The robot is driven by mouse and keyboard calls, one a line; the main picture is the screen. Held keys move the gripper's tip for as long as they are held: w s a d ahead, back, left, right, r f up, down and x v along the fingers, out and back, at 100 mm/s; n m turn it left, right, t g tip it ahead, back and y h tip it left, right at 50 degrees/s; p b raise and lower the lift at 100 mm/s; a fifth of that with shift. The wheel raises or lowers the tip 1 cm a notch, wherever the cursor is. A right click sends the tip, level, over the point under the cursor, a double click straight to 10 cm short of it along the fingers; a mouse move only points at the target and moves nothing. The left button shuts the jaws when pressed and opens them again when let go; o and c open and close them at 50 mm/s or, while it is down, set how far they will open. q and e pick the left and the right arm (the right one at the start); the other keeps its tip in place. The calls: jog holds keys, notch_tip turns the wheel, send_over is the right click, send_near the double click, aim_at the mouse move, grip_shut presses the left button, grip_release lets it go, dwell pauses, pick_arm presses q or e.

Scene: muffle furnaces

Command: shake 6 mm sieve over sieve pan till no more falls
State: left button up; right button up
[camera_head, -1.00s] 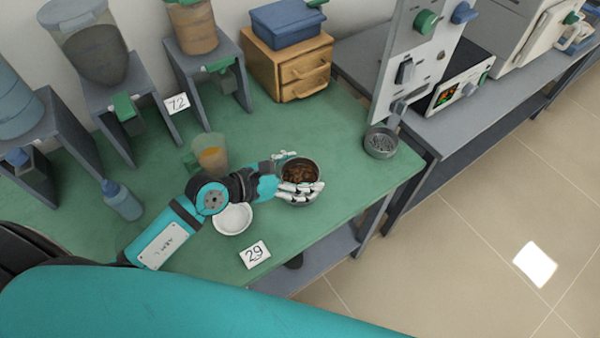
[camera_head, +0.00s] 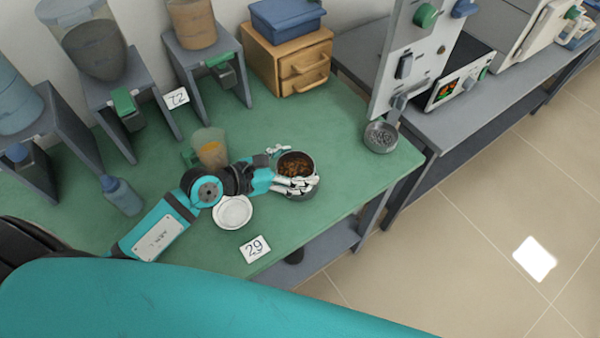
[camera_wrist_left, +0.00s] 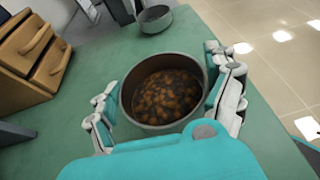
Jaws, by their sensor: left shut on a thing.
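My left gripper (camera_head: 294,184) is shut on a round grey sieve (camera_head: 312,164) with brown pieces in it. The sieve is held about level above the green table. In the left wrist view the sieve (camera_wrist_left: 126,104) sits between the two fingers (camera_wrist_left: 165,105), with brown chunks spread over its bottom. My right gripper is out of view.
A grey round vessel with grey bits (camera_head: 380,137) stands at the table's right corner. A white dish (camera_head: 233,212), a beaker (camera_head: 210,148), a blue bottle (camera_head: 121,196) and a card marked 29 (camera_head: 254,248) are near my arm. Wooden drawers (camera_head: 288,62) stand behind.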

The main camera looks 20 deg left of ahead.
pick_arm(q)
jog(key=shift+d+r+p, duration=0.1)
jog(key=shift+p, duration=0.25)
jog(key=shift+d+r+p, duration=0.1)
jog(key=shift+d+p, duration=0.6)
jog(key=shift+d, duration=0.3)
jog(key=shift+a+f, duration=0.1)
jog(key=shift+f, duration=0.1)
jog(key=shift+a+f+b, duration=0.1)
jog(key=shift+a+b, duration=0.6)
jog(key=shift+a, duration=0.25)
jog(key=shift+d+r+p, duration=0.2)
jog(key=shift+d+p, duration=0.3)
jog(key=shift+p, duration=0.05)
jog(key=shift+d+r+p, duration=0.15)
jog(key=shift+d+p, duration=0.3)
jog(key=shift+p, duration=0.05)
jog(key=shift+d+f, duration=0.2)
jog(key=shift+d, duration=0.1)
jog(key=shift+a, duration=0.25)
